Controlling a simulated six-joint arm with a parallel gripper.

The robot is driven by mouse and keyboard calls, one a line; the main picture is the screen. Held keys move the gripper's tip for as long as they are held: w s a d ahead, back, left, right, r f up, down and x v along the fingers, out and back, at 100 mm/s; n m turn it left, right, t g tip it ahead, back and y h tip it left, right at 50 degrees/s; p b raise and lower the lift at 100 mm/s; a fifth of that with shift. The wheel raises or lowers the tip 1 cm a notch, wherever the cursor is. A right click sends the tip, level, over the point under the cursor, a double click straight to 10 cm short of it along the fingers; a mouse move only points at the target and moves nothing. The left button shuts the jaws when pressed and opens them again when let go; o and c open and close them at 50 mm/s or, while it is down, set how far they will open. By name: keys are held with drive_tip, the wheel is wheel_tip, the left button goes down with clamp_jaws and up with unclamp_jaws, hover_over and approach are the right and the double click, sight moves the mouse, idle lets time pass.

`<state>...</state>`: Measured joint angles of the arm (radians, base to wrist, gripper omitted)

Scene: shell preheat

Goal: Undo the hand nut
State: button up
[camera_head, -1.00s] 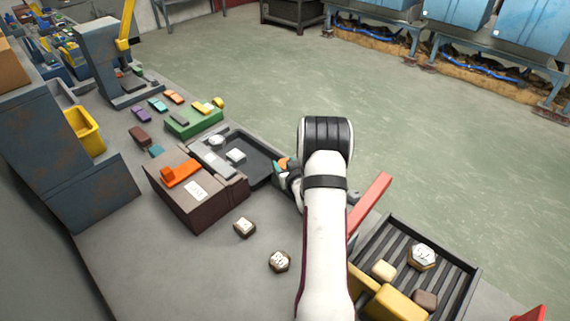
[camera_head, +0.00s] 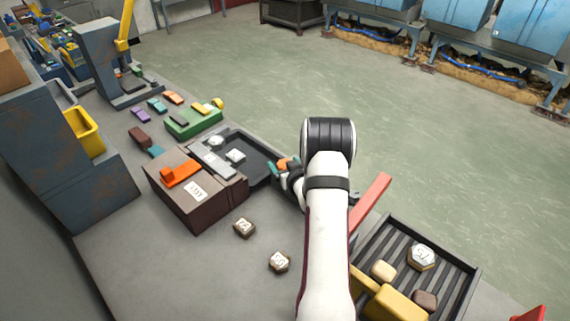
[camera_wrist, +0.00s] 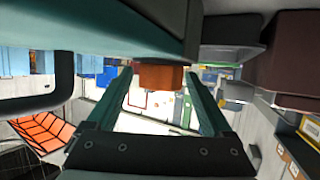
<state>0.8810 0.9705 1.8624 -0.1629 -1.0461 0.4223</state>
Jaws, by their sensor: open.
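An orange-brown block (camera_wrist: 160,77), which may be the hand nut, shows between the fingertips in the wrist view. My gripper (camera_wrist: 158,88) has two teal fingers standing apart on either side of it, with a bright gap below the block. I cannot tell whether either finger touches it. In the head view an orange piece (camera_head: 284,163) shows beside the teal fingers of my gripper (camera_head: 275,170), at the right end of the dark tray. My arm hides much of that spot.
The dark tray (camera_head: 262,172) adjoins a brown box (camera_head: 180,205) with an orange handle (camera_head: 180,174). Two numbered pieces (camera_head: 244,228) (camera_head: 279,262) lie on the grey bench. A slatted black tray (camera_head: 462,284) with several blocks and a red bar (camera_head: 371,202) are at right.

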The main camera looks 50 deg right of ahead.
drive_tip(key=r, duration=0.1)
drive_tip(key=s+r, duration=0.1)
drive_tip(key=r, duration=0.3)
drive_tip(key=shift+s+d, duration=0.15)
drive_tip(key=shift+d, duration=0.15)
drive_tip(key=s+d+r, duration=0.2)
drive_tip(key=s+r, duration=0.4)
drive_tip(key=s, duration=0.4)
drive_tip(key=shift+d, duration=0.35)
drive_tip(key=w+a+m+g+h, duration=0.2)
drive_tip(key=w+a+m+h, duration=0.4)
drive_tip(key=w, duration=0.5)
drive_tip(key=s+a+f+m+g, duration=0.2)
drive_tip(key=a+f+g, duration=0.1)
drive_tip(key=a, duration=0.3)
drive_tip(key=s+a+f+m+g, duration=0.1)
drive_tip(key=s+a+f+g, duration=0.15)
drive_tip(key=a, duration=0.25)
drive_tip(key=shift+g, duration=0.35)
drive_tip(key=x, duration=1)
drive_tip(key=w+r+x, duration=0.1)
drive_tip(key=x, duration=0.4)
drive_tip(key=shift+d, duration=0.35)
